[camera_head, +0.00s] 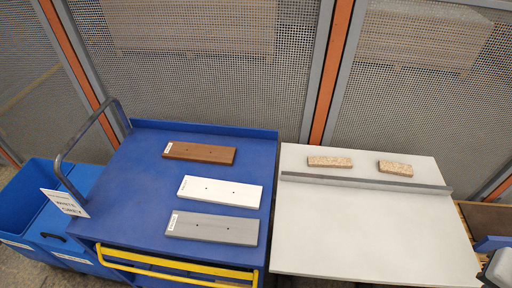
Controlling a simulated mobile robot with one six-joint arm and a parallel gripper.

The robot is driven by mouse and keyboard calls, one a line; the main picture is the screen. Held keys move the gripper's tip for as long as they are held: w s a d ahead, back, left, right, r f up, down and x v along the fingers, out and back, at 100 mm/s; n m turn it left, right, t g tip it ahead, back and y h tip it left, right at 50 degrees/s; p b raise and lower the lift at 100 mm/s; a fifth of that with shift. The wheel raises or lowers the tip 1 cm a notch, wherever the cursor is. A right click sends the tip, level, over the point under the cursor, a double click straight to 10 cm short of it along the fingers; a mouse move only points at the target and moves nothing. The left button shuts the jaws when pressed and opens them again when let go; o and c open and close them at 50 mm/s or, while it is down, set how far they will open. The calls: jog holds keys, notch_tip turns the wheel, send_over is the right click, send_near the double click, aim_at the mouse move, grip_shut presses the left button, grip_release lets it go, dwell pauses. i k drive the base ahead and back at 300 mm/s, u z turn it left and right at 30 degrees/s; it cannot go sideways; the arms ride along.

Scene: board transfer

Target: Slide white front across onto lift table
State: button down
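The white front (219,192) is a flat rectangular board with two small dark holes. It lies flat on the blue cart top (124,190), between a brown board (200,152) behind it and a grey board (212,228) in front of it. The pale grey table (375,233) to the right of the cart appears to be the lift table. A narrow gap separates it from the cart. My gripper is not clearly in view.
A grey bar (365,184) runs across the table, with two speckled blocks (330,161) behind it. A yellow rail (175,268) is at the cart's front. Blue bins (30,205) stand at left. Mesh fencing (200,80) closes the back. The table's front area is clear.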

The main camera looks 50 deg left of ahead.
aim_at(217, 191)
jog(key=u, duration=0.5)
jog(key=k, duration=0.15)
jog(key=u, duration=3.25)
jog(key=k, duration=1.05)
jog(key=z, duration=1.1)
jog(key=i, duration=1)
jog(key=u, duration=0.1)
